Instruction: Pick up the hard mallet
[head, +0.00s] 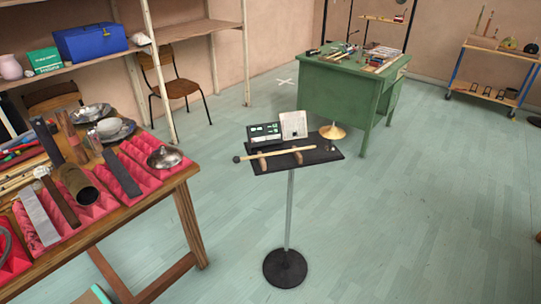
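A mallet (275,153) with a pale wooden stick and a small dark round head lies on the small black stand tray (325,154) in the middle of the head view. Its head points left and juts past the tray's left edge. The stick rests across two brown wooden supports (298,157). Another stick with a pale, rounded head (41,172) lies among the items on the wooden table at left. I cannot tell from looks alone which is the hard one. Neither of my grippers is in view.
The black tray also holds a dark device (264,133) and a white card (294,125), on a pole with a round base (285,268). The wooden table (168,190) holds pink foam, metal bars and bowls. A green desk (343,90) stands behind. Floor at right is clear.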

